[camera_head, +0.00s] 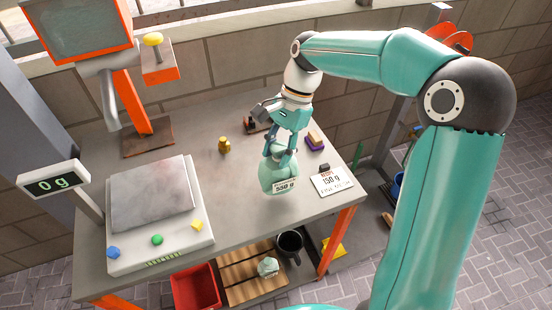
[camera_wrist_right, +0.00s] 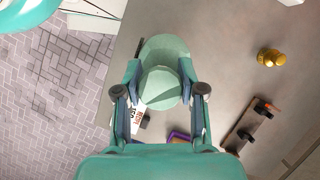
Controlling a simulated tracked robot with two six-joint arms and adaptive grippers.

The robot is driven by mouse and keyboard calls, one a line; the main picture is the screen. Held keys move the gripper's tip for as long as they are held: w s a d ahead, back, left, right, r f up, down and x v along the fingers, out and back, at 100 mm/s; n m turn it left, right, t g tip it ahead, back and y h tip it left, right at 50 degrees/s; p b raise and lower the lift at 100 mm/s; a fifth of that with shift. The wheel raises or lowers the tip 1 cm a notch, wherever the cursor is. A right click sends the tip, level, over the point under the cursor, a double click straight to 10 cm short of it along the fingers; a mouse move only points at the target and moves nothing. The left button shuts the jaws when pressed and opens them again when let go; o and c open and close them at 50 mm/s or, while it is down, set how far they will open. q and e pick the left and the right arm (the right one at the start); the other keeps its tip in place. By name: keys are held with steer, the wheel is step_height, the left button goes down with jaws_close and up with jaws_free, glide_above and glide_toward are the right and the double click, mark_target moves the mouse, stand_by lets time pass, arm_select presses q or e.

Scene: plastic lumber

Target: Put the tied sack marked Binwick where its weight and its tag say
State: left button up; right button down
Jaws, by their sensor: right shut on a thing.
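A pale green tied sack (camera_head: 275,174) with a white tag reading 550 g is at the front right of the grey workbench. The name line on its tag is too small to read. My right gripper (camera_head: 281,150) is shut on the sack's neck from above. In the right wrist view the sack (camera_wrist_right: 163,72) sits between my two fingers (camera_wrist_right: 160,92). I cannot tell whether its bottom touches the bench. A scale (camera_head: 207,243) with a bare grey plate stands at the left, its display (camera_head: 53,183) reading 0 g. My left gripper is out of view.
Below are a red bin (camera_head: 187,295), a wooden pallet (camera_head: 235,265) with a small pale sack (camera_head: 268,267), and a black bucket (camera_head: 290,241).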

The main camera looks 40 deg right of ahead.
steer(key=shift+f, duration=1.25)
steer(key=c, duration=0.7)
jaws_free()
steer(key=shift+f, duration=0.1)
steer(key=v, duration=1.2)
steer(key=shift+w+p, duration=0.1)
steer(key=shift+p, duration=0.3)
steer(key=shift+a, duration=0.1)
